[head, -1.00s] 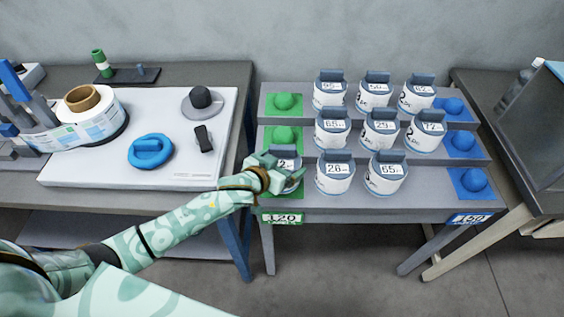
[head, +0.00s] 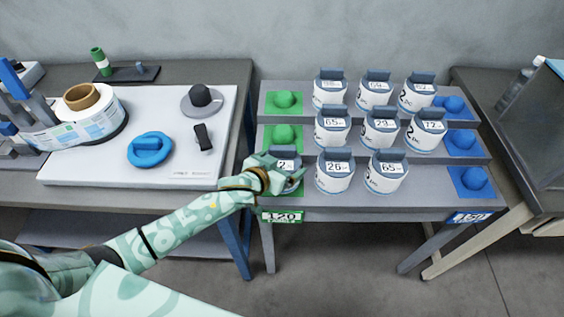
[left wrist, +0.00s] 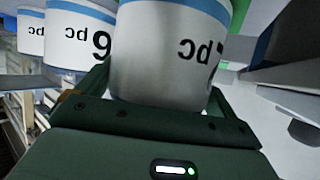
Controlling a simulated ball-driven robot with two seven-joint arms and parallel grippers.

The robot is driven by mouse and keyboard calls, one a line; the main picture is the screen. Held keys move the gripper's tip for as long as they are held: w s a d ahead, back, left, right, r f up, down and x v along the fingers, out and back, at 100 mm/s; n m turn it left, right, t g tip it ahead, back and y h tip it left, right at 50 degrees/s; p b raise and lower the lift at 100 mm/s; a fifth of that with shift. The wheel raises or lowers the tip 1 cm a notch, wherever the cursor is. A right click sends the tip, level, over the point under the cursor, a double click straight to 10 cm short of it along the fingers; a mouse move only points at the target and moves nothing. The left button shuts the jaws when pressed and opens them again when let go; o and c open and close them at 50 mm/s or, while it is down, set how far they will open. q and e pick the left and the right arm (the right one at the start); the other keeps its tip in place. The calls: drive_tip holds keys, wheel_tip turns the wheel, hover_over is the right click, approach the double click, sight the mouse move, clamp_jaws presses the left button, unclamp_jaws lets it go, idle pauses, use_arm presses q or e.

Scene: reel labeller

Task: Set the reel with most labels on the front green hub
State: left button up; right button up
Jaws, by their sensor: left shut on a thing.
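My left gripper (head: 279,172) is shut on a white reel (head: 287,165) with a grey-blue top, at the front green hub's place. The reel and gripper mostly cover its green pad (head: 297,190); I cannot tell whether the reel is seated or just above. The reel's number is partly hidden, ending in 2. In the left wrist view the held reel (left wrist: 168,55) stands between the jaws, its "pc" print upside down. Green hubs on the middle step (head: 283,135) and back step (head: 285,99) are bare. My right gripper is not in view.
Several white reels stand on the stepped rack (head: 425,190), two of them on the front step, marked 26 (head: 335,177) and 65 (head: 386,177). Blue hubs (head: 474,178) line its right side. A green 120 sign (head: 281,217) is at the front left. A labeller bench stands left.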

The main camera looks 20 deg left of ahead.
use_arm(q)
drive_tip(key=shift+f, duration=0.2)
drive_tip(key=o, duration=0.7)
drive_tip(key=shift+o, duration=0.2)
drive_tip(key=shift+s+a+r+p, duration=0.15)
drive_tip(key=shift+s+r+p, duration=0.25)
drive_tip(key=shift+s+p, duration=0.15)
drive_tip(key=p+v, duration=0.7)
drive_tip(key=v, duration=0.2)
drive_tip(key=shift+s+p, duration=0.3)
drive_tip(key=shift+s, duration=0.05)
drive_tip(key=shift+a, duration=0.1)
